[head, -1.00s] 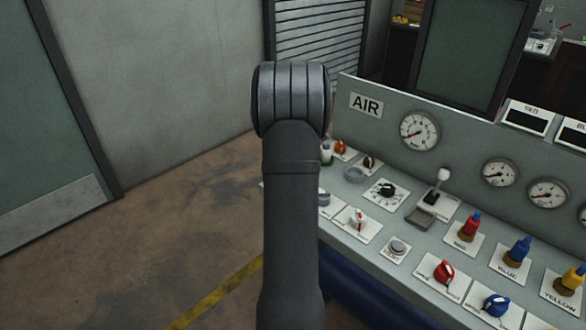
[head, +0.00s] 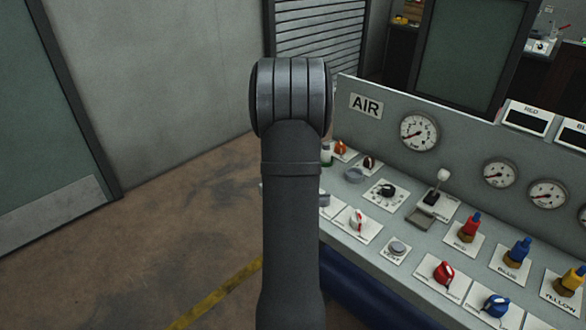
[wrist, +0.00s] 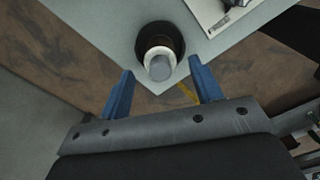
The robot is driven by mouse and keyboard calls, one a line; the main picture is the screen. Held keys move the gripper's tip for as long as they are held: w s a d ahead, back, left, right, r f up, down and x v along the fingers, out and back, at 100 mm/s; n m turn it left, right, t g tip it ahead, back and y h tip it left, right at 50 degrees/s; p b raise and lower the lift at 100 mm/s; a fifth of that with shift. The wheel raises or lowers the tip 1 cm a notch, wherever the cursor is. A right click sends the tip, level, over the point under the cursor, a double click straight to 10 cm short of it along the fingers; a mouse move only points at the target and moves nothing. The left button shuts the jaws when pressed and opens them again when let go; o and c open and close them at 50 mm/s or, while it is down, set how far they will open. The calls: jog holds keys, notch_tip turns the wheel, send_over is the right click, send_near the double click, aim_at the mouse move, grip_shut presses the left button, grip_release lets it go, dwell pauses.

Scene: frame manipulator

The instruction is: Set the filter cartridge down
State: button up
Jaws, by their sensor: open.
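The filter cartridge (wrist: 159,65) appears in the wrist view as a round grey top with a white ring and a wider dark round part around it. It stands at the corner of the grey panel top (wrist: 105,22). My gripper (wrist: 161,68) has two blue fingers spread apart, one on each side of the cartridge's near end, with gaps visible and no clear contact. In the head view my gripper is hidden behind my arm. A small pale upright item (head: 326,153) shows partly beside my arm there; I cannot tell whether it is the cartridge.
The grey console (head: 375,215) carries several knobs, a lever (head: 441,184) and coloured connectors. Its upright panel holds gauges (head: 419,131) and an AIR label (head: 366,105). A white plate (wrist: 215,12) lies near the cartridge. Brown floor (head: 150,235) is open to the left.

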notch_tip(320, 180, up, 8)
jog(key=shift+r, duration=0.25)
jog(key=shift+f, duration=0.1)
notch_tip(320, 180, down, 12)
jog(key=shift+f, duration=0.25)
jog(key=shift+r, duration=1.9)
jog(key=shift+f, duration=0.15)
